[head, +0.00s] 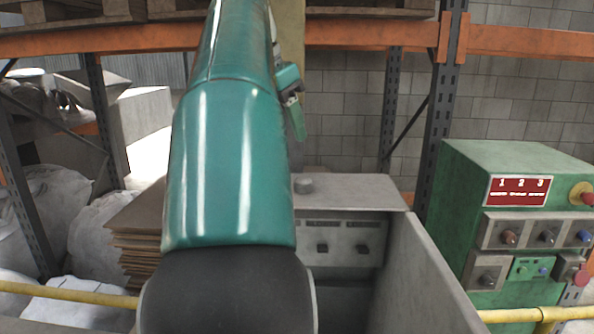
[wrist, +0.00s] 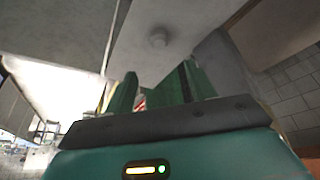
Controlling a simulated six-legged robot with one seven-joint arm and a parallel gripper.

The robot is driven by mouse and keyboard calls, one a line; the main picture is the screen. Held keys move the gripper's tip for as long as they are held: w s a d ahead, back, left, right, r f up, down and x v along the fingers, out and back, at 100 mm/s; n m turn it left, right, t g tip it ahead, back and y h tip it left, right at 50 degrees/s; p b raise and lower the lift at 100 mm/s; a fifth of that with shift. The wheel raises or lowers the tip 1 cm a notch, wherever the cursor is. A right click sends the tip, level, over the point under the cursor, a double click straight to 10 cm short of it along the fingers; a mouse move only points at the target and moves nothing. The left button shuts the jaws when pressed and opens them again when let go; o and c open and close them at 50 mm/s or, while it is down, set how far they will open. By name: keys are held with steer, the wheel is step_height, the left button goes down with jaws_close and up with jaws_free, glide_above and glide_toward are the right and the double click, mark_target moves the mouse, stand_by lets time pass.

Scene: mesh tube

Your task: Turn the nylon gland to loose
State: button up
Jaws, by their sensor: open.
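A short round grey cap (head: 303,186) stands on the flat top of a grey metal box (head: 360,193). It may be the nylon gland, but I cannot tell for sure. In the wrist view a round grey cap (wrist: 158,39) shows on a pale surface beyond the fingers. My gripper (head: 296,117) is partly hidden behind my teal arm, above the box top. In the wrist view my gripper (wrist: 158,92) shows two green fingers set apart, with nothing held between them. The gripper is apart from the cap.
A green control cabinet (head: 455,215) with knobs and a red 1-2-3 sign stands at the right. Yellow rails (head: 70,293) run low across the front. Stacked brown sheets (head: 135,235) and white sacks (head: 60,220) are at the left. Orange rack beams (head: 360,36) cross behind.

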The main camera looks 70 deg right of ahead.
mark_target(303, 177)
steer(key=x, duration=1.1)
steer(key=shift+s+f, duration=0.1)
steer(key=shift+f, duration=0.2)
steer(key=shift+c, duration=0.2)
steer(key=c, duration=0.9)
